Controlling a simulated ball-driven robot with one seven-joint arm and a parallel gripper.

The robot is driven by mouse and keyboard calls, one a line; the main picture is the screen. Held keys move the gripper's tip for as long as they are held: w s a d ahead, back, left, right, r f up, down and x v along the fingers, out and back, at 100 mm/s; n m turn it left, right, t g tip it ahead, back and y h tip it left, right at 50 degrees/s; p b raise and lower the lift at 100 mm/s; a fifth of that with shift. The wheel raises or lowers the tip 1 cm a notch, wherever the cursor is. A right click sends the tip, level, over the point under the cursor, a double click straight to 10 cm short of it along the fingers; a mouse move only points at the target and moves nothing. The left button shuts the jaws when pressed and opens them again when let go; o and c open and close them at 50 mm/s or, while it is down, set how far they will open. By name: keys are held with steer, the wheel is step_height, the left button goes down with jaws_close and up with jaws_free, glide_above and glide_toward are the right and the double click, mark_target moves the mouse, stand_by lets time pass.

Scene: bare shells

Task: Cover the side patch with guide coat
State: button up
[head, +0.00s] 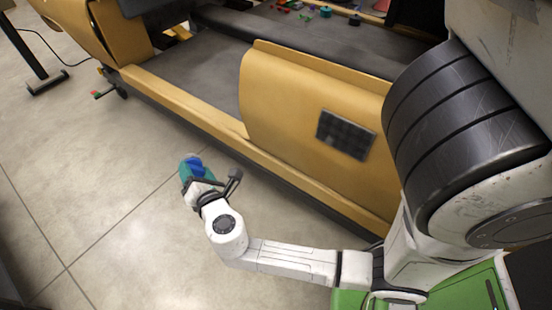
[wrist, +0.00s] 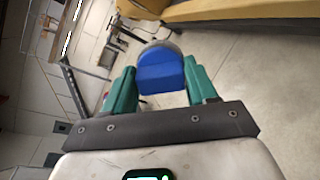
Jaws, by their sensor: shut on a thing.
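The side patch (head: 346,134) is a dark rectangle with a faint grid of squares on the tan lower side panel of a vehicle shell. It looks dark all over; I cannot tell coated from uncoated squares. My gripper (head: 190,170) is above the floor, left of the patch and well apart from it. Its teal fingers are shut on a blue block with a grey rounded edge, likely the guide coat applicator (wrist: 161,74). The block sits between the fingertips in the wrist view, and its far face is mostly hidden.
The tan vehicle shell (head: 187,97) stretches across the back, with a low sill and an open dark floor. Small coloured items (head: 306,14) lie inside it. A dark stand (head: 42,78) is at the far left. The concrete floor (head: 110,190) around my gripper is clear.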

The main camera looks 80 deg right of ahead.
steer(key=s+d+m+g+b, duration=0.1)
steer(key=s+d+m+g, duration=0.3)
steer(key=s, duration=0.5)
steer(key=s+d+f+m+g+h+b, duration=0.1)
steer(key=s+d+m+g, duration=0.2)
steer(key=s+d+g, duration=0.2)
steer(key=s+d+m+g+b, duration=0.1)
steer(key=s+d+m+g, duration=0.3)
steer(key=s+g, duration=0.5)
steer(key=shift+s+d+f+m, duration=0.2)
steer(key=shift+s+f+m, duration=0.15)
steer(key=shift+s, duration=2.55)
steer(key=shift+x, duration=0.95)
steer(key=shift+s+a+r+p, duration=0.1)
steer(key=shift+s+a+p, duration=0.2)
steer(key=shift+s, duration=0.25)
steer(key=shift+s+a+f+p, duration=0.1)
steer(key=shift+s+a+p, duration=0.05)
steer(key=shift+s+a, duration=0.35)
steer(key=shift+s+a+r+p, duration=0.1)
steer(key=shift+s+a+p, duration=0.2)
steer(key=shift+s, duration=0.3)
steer(key=shift+d, duration=0.15)
